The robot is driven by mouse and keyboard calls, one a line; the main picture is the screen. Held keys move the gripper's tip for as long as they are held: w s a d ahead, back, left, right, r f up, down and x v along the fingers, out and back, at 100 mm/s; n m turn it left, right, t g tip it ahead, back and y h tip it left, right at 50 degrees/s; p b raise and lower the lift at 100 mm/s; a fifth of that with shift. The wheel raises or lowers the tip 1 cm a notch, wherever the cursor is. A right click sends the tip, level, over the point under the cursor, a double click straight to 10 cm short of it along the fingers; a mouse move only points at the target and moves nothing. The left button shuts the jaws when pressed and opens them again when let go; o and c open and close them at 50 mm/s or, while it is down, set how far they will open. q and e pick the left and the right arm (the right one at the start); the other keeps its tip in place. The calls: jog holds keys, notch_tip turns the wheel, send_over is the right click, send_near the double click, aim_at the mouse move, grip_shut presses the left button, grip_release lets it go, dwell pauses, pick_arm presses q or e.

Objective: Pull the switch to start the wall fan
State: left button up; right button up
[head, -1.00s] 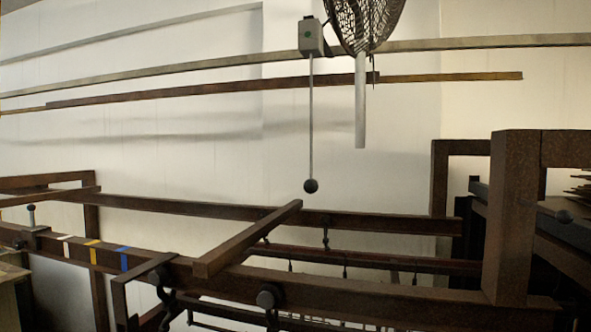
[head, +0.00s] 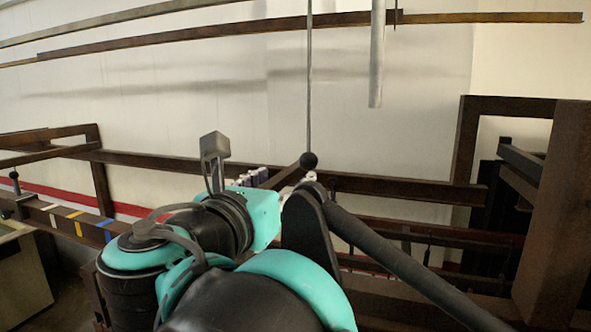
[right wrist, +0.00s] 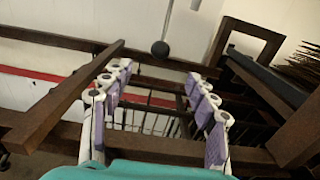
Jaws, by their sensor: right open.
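The pull switch hangs as a thin grey rod (head: 309,75) ending in a black ball (head: 308,160). Its switch box and the fan are above the head view; only a grey tube (head: 376,55) hangs down at the top. My right gripper (head: 283,177) is open and empty, partly hidden behind my own arm in the head view. In the right wrist view, my right gripper (right wrist: 158,73) has its white and purple fingers spread wide. The ball (right wrist: 160,48) appears just beyond the fingertips, roughly centred between them, apart from both. My left gripper is not in view.
Dark rusty rack rails (head: 400,190) run below the ball, with an upright post (head: 553,210) at the right. A loose beam (right wrist: 65,95) crosses at the left of the wrist view. The wall (head: 200,90) around the rod is bare.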

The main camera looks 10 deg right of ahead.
aim_at(305, 164)
jog(key=x, duration=1.3)
jog(key=shift+w+d+f, duration=0.1)
jog(key=shift+w+d, duration=0.1)
jog(key=shift+d, duration=0.05)
jog(key=shift+s+a, duration=0.1)
jog(key=shift+s, duration=0.05)
jog(key=c, duration=1.2)
jog(key=shift+c, duration=0.2)
